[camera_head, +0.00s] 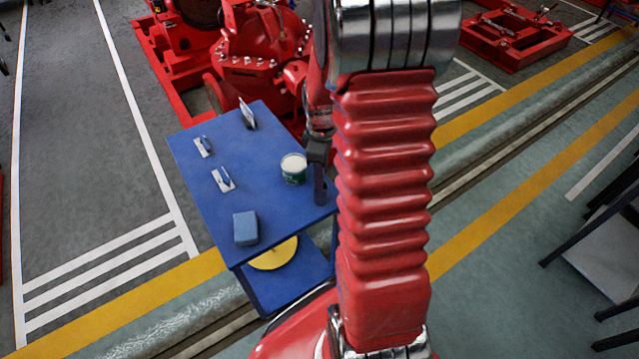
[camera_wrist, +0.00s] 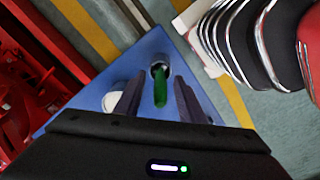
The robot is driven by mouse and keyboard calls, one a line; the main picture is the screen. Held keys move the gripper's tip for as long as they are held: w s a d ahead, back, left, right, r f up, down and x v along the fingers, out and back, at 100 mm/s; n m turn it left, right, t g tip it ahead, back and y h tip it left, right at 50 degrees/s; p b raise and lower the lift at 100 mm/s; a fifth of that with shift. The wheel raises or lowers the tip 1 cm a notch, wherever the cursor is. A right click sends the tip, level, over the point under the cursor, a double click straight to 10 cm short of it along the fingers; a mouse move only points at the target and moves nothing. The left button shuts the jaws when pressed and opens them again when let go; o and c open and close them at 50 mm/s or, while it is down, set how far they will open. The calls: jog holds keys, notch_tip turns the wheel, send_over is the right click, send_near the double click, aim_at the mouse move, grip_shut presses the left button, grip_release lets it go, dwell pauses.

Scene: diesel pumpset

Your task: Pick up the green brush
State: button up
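In the wrist view the green brush (camera_wrist: 160,92) shows as a narrow green shape with a grey, rounded far end, over the blue table (camera_wrist: 150,50). My gripper (camera_wrist: 158,98) is open, with one dark finger on each side of the brush and gaps between them. I cannot tell how far the brush lies below the fingertips. In the head view my gripper (camera_head: 320,185) points down at the right edge of the blue table (camera_head: 200,240). The brush cannot be made out there; my arm and gripper cover that area.
A green can with a white top (camera_head: 293,168) stands close left of my gripper. Two small trowel-like tools (camera_head: 222,180), an upright tool (camera_head: 247,115) and a blue block (camera_head: 245,228) are on the table. Red machinery (camera_head: 255,50) stands behind. A yellow disc (camera_head: 273,255) is on the lower shelf.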

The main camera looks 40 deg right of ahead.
grip_shut()
dwell(0.5)
jog(key=shift+r, duration=0.1)
notch_tip(320, 180, up, 10)
jog(key=shift+f, duration=0.1)
dwell(0.5)
dwell(0.5)
